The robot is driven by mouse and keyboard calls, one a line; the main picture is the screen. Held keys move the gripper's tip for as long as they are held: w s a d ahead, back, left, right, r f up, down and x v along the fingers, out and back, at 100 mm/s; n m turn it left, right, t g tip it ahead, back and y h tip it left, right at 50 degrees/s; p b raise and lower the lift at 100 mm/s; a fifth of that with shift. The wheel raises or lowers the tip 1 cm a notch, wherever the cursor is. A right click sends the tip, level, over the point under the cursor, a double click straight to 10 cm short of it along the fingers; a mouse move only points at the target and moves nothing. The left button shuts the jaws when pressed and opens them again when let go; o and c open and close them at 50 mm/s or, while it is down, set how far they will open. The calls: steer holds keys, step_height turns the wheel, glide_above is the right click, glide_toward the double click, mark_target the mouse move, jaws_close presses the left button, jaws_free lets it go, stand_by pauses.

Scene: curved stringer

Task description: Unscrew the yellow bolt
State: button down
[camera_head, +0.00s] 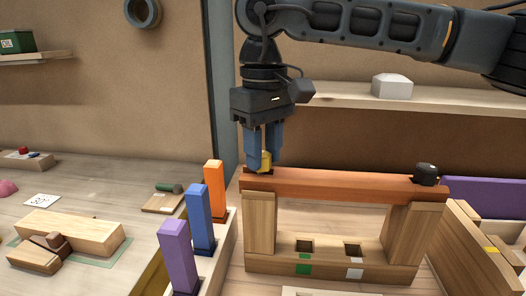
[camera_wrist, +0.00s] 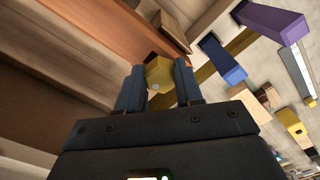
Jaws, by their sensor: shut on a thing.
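The yellow bolt (camera_head: 265,160) stands at the left end of an orange-brown beam (camera_head: 340,187) in the head view. My gripper (camera_head: 264,163) points straight down there, with its blue fingers on either side of the bolt and shut on it. In the wrist view the yellow bolt (camera_wrist: 159,74) shows its hexagonal head between the two fingertips (camera_wrist: 158,82). The fingers hide part of the bolt in the head view. The bolt's lower end is hidden, so I cannot tell how deep it sits in the beam.
A black bolt (camera_head: 426,174) stands at the beam's right end. The beam rests on two wooden posts over a slotted base (camera_head: 330,258). Orange, blue and purple upright blocks (camera_head: 200,220) stand close on the left. A shelf with a white block (camera_head: 392,86) runs behind.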

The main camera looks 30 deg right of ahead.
steer(key=n, duration=0.3)
steer(key=n+b, duration=0.1)
steer(key=n, duration=0.2)
steer(key=shift+w+d+r, duration=0.1)
steer(key=shift+r, duration=0.05)
steer(key=c, duration=0.7)
jaws_free()
steer(key=shift+o, duration=0.2)
step_height(320, 180, up, 12)
